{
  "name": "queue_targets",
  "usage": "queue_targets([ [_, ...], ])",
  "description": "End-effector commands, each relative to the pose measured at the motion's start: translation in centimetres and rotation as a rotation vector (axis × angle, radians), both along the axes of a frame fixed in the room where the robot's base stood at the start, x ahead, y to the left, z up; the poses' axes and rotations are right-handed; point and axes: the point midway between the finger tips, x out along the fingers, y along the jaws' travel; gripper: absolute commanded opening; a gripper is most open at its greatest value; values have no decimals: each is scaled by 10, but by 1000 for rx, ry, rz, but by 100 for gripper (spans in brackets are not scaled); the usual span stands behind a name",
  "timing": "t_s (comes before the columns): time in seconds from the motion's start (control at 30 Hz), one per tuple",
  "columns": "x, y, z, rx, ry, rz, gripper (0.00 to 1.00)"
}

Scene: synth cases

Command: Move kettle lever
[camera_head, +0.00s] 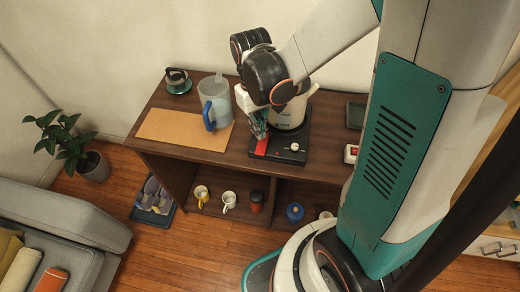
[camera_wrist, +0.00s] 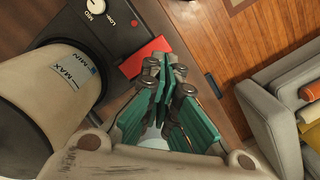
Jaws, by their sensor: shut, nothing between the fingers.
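The cream kettle (camera_head: 290,113) stands on its black base (camera_head: 297,148) on the cabinet top. In the wrist view the kettle (camera_wrist: 72,75) shows MIN and MAX marks on its side. The red lever (camera_head: 262,147) sticks out at the left side of the base; in the wrist view the lever (camera_wrist: 140,59) is a flat red block. My gripper (camera_head: 258,133), also in the wrist view (camera_wrist: 165,68), is shut and empty. Its green fingers point at the lever, with the tips right beside its edge. I cannot tell whether they touch it.
A clear jug with a blue handle (camera_head: 215,103) stands left of my gripper, by a tan board (camera_head: 165,128). A dark kettle-like pot (camera_head: 176,80) is at the back left. Mugs (camera_head: 229,200) and jars sit on the shelf below. A white dial (camera_wrist: 97,8) is on the base.

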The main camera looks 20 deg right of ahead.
Motion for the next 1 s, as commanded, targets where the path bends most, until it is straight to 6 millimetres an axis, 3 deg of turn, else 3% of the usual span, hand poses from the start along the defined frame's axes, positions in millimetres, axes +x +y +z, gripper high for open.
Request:
queue_targets([
  [0.6, -6, -1, -63, 1, 1, 0, 0],
  [1.0, -7, -1, -68, 1, 1, 0, 0],
])
